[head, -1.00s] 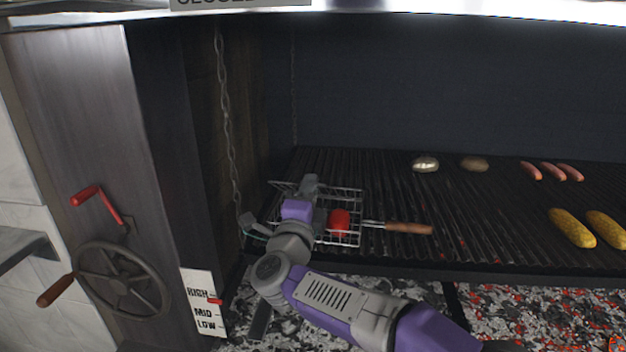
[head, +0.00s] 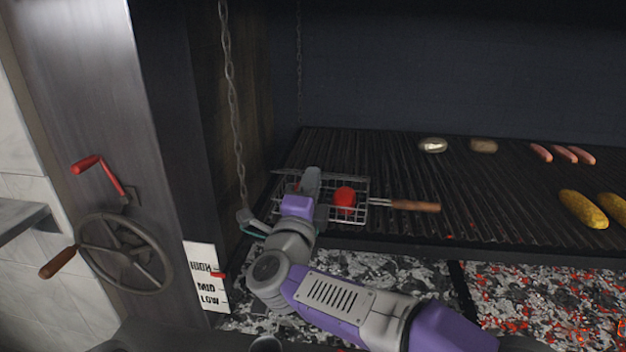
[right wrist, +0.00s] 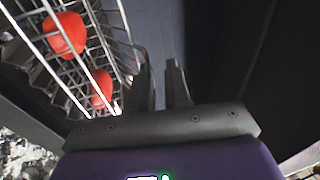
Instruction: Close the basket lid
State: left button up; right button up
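The wire basket (head: 362,186) lies on the grill grate, its wooden handle (head: 415,206) pointing right. A red food piece (head: 344,197) is inside; the right wrist view shows two red pieces through the wires (right wrist: 64,34). The lid cannot be clearly told from the basket; a thin edge shows along the far left, partly hidden by my gripper. My right gripper (head: 312,180) is over the basket's left part. In the right wrist view its fingers (right wrist: 162,84) stand apart with nothing visible between them, beside the wires. My left gripper is not in view.
A chain (head: 230,95) hangs left of the basket. Two mushrooms (head: 433,145), several sausages (head: 565,154) and corn cobs (head: 583,209) lie on the grate to the right. A crank wheel (head: 124,252) is at left. Coals (head: 540,300) glow below.

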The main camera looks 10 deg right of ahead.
jog(key=shift+s+a+f, duration=0.35)
jog(key=shift+s+f, duration=0.45)
jog(key=shift+s, duration=0.1)
jog(key=shift+s+a+f, duration=0.3)
jog(key=shift+s+f, duration=0.45)
jog(key=shift+s, duration=0.1)
